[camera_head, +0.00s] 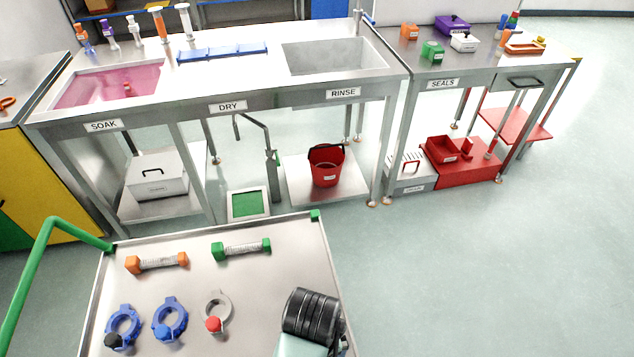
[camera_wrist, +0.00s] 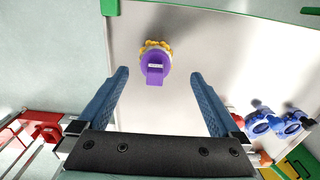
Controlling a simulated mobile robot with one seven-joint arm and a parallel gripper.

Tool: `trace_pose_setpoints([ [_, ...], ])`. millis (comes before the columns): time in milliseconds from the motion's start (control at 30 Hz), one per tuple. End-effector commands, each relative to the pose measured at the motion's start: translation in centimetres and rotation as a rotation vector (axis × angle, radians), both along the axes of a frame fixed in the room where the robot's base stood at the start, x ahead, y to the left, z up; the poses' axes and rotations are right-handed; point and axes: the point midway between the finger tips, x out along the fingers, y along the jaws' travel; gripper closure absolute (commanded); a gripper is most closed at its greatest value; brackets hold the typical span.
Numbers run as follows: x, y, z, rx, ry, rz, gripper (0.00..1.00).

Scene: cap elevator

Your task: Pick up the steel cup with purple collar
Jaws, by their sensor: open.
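In the wrist view, an object with a purple top and a small pale label (camera_wrist: 155,67) is on the pale cart top. A yellow, knobbly part shows at its far edge. It looks like the purple-collared item, but I cannot make out a steel cup body from this angle. My gripper (camera_wrist: 158,77) is open, its two blue fingers apart on either side of the object's near part, with nothing held. In the head view my dark wrist is over the cart's front right; the fingers and the purple object are hidden there.
The cart top (camera_head: 190,235) also holds an orange-ended fitting (camera_head: 157,262), a green-ended fitting (camera_head: 241,249), two blue clamps (camera_head: 170,318) and a grey clamp (camera_head: 217,310). A green rail (camera_head: 40,270) edges its left. The steel sink bench (camera_head: 235,88) stands beyond; floor at right is clear.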

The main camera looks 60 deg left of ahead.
Motion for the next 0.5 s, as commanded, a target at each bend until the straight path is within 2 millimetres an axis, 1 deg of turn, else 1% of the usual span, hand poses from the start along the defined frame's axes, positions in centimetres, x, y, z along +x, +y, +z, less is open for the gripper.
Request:
trace_pose_setpoints([
  [33,-0.1,-0.1,-1.0,-0.002,0.002,0.0,0.0],
  [100,0.0,0.0,-2.0,-0.001,0.002,0.0,0.0],
  [200,0.0,0.0,-3.0,0.0,-0.001,0.0,0.0],
  [367,0.2,0.0,-3.8,0.001,-0.002,-0.001,0.0],
  [500,0.6,0.1,-5.6,0.001,-0.001,-0.001,0.0],
])
